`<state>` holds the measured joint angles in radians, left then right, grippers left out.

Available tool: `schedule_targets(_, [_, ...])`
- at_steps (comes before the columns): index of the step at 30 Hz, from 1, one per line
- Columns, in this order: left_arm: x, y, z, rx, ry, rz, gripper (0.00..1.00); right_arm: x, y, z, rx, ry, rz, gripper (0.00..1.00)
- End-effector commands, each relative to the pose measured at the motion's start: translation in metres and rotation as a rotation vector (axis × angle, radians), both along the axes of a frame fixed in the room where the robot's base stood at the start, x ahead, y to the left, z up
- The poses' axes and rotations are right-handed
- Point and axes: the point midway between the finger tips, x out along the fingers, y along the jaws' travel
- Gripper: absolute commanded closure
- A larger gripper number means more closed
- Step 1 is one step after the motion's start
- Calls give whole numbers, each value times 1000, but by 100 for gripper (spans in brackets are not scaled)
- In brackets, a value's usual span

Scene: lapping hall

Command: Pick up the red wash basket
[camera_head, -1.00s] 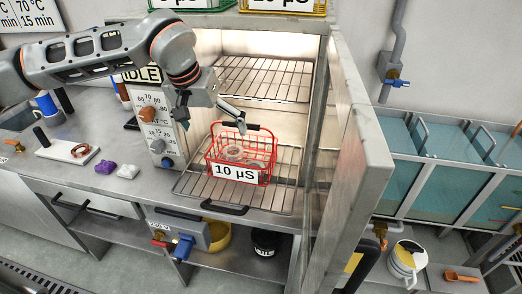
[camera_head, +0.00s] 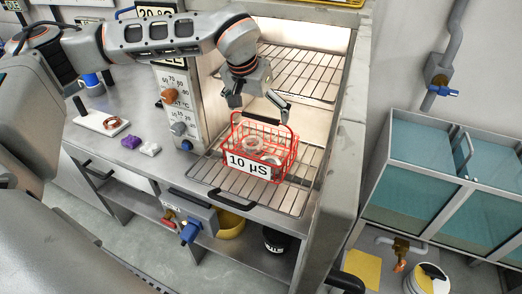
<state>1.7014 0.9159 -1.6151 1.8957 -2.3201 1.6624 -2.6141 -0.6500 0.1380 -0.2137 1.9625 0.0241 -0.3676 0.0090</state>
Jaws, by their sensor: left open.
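The red wash basket (camera_head: 288,158) is a wire basket with a white "10 µS" label and a black grip on its raised handle. It stands upright on the pulled-out lower rack (camera_head: 226,186) of the open oven-like cabinet. Ring-shaped parts lie inside it. My left gripper (camera_head: 260,103) is open above the basket, its two fingers spread to either side at about the height of the handle's top. I cannot tell whether a finger touches the handle. My right gripper is not in view.
The cabinet's open door (camera_head: 341,190) stands to the right of the basket. An upper rack (camera_head: 306,75) is behind and above. A control panel with knobs (camera_head: 173,105) is to the left. Purple and white lumps (camera_head: 131,142) lie on the steel bench. Teal tanks (camera_head: 420,143) stand farther right.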

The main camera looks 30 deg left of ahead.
Motion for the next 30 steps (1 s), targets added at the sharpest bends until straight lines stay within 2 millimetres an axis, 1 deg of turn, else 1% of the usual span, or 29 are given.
schedule_targets(1, [2,-2,-9,0,4,0,0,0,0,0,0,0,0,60])
schedule_targets(6, [9,-2,-25,0,2,1,0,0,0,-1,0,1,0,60])
schedule_targets(14, [11,-1,-27,0,0,1,0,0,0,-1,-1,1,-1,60])
schedule_targets(15, [11,-1,-27,0,0,1,3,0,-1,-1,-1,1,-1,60])
schedule_targets(17, [11,-1,-27,0,1,1,18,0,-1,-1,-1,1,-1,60])
schedule_targets(18, [11,-1,-27,0,1,1,29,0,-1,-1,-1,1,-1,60])
schedule_targets(20, [11,-1,-27,0,1,1,44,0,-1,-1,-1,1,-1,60])
schedule_targets(21, [10,-1,-27,0,1,1,55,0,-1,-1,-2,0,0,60])
schedule_targets(22, [10,-1,-27,0,1,1,62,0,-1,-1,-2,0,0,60])
schedule_targets(23, [12,-2,-25,-2,-5,0,64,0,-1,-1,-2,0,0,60])
schedule_targets(30, [12,-2,-24,-2,-5,0,64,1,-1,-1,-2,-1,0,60])
